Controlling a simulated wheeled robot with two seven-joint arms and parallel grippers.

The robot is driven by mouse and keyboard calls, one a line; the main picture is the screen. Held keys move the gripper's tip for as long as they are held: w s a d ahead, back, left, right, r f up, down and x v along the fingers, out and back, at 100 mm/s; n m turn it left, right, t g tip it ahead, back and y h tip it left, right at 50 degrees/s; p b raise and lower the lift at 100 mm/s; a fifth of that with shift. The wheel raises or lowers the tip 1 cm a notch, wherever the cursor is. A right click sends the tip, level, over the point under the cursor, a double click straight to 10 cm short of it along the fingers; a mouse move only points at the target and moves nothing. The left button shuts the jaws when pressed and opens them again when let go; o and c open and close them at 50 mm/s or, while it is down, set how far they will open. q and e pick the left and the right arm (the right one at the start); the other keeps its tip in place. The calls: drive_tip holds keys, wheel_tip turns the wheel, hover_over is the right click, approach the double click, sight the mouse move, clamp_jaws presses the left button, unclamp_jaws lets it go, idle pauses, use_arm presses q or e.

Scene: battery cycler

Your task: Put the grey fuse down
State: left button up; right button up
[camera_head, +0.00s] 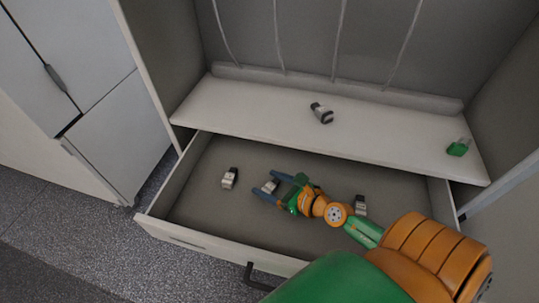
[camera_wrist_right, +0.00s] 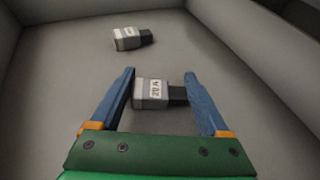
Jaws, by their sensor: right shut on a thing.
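My right gripper (camera_head: 268,190) reaches down into the open drawer. It is shut on a grey fuse (camera_head: 270,186), a light grey block with a dark end. In the right wrist view the grey fuse (camera_wrist_right: 152,93) lies crosswise between the two blue fingers of the gripper (camera_wrist_right: 160,80), its label reading "20 A". The fuse is at or close to the drawer floor; I cannot tell whether it touches. My left gripper is not in view.
The drawer (camera_head: 190,238) also holds a fuse (camera_head: 230,178) at left, and another (camera_head: 360,205) at right. The shelf (camera_head: 250,110) above bears a grey-and-dark piece (camera_head: 322,113) and a green piece (camera_head: 459,147). Bare drawer floor surrounds the held fuse.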

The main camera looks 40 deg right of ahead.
drive_tip(key=shift+f, duration=0.15)
drive_tip(key=o, duration=1.2)
